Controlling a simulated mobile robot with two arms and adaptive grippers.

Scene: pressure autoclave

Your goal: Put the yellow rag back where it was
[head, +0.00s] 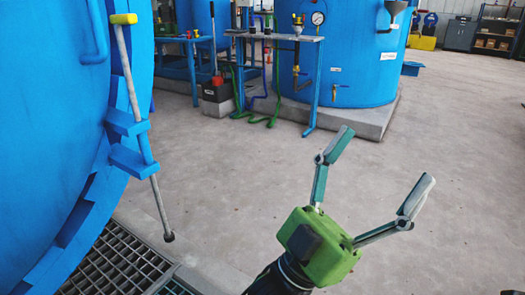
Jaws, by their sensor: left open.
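My left gripper (387,155) is open, with its two fingers spread wide and nothing between them. It is over the grey concrete floor, right of the blue vessel (45,130). No cloth that I can clearly call the yellow rag shows in the head view. A small yellow piece (123,18) sits on the top end of a grey rod (146,165) at the vessel's edge; it looks like a handle grip. The gripper is apart from the rod, to its right and lower. My right gripper is out of view.
A metal floor grating (115,262) lies below the vessel. Blue tank (350,55) on a concrete plinth and a blue pipe stand (283,38) with green hoses are at the back. A red and black box (217,92) is beside the stand. The middle floor is clear.

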